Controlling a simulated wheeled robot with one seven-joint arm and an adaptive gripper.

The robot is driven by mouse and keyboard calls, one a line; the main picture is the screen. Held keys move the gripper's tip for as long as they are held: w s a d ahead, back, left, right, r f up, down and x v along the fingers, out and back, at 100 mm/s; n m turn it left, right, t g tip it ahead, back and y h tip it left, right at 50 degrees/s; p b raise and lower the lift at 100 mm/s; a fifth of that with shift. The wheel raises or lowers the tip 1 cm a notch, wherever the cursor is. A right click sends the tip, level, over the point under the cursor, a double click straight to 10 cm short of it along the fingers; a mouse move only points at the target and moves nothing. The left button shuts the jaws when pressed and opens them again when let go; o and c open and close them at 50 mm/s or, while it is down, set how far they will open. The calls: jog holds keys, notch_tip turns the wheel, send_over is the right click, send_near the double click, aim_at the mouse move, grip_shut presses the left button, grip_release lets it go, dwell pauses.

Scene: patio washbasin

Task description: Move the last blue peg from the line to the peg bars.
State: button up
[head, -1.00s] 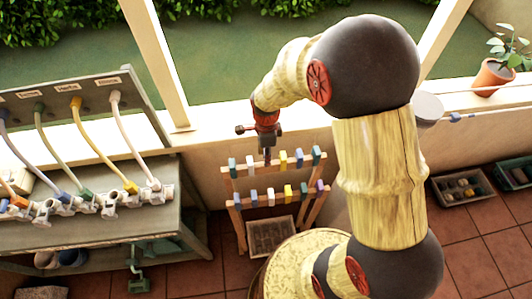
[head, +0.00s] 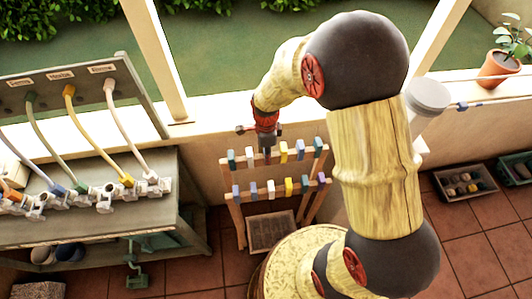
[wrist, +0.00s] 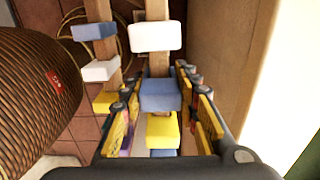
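The peg bars are a wooden rack (head: 277,171) with two bars holding blue, white, yellow and lilac pegs. My gripper (head: 267,152) points down at the upper bar, between a white peg (head: 249,157) and a yellow-and-white peg (head: 285,152). In the wrist view my gripper (wrist: 160,88) has its fingers apart, on either side of a blue peg (wrist: 160,96) seated on the bar; any contact is hard to tell.
A bench (head: 95,212) with several hoses stands left of the rack. A low crate (head: 270,232) sits under the rack. Bins (head: 466,183) are on the tiled floor at right, and a potted plant (head: 499,66) stands on the sill. A wall (wrist: 222,60) is close beside my gripper.

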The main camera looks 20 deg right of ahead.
jog(key=o, duration=0.5)
jog(key=shift+o, duration=0.2)
notch_tip(320, 180, up, 8)
jog(key=p, duration=0.5)
jog(key=shift+p, duration=0.4)
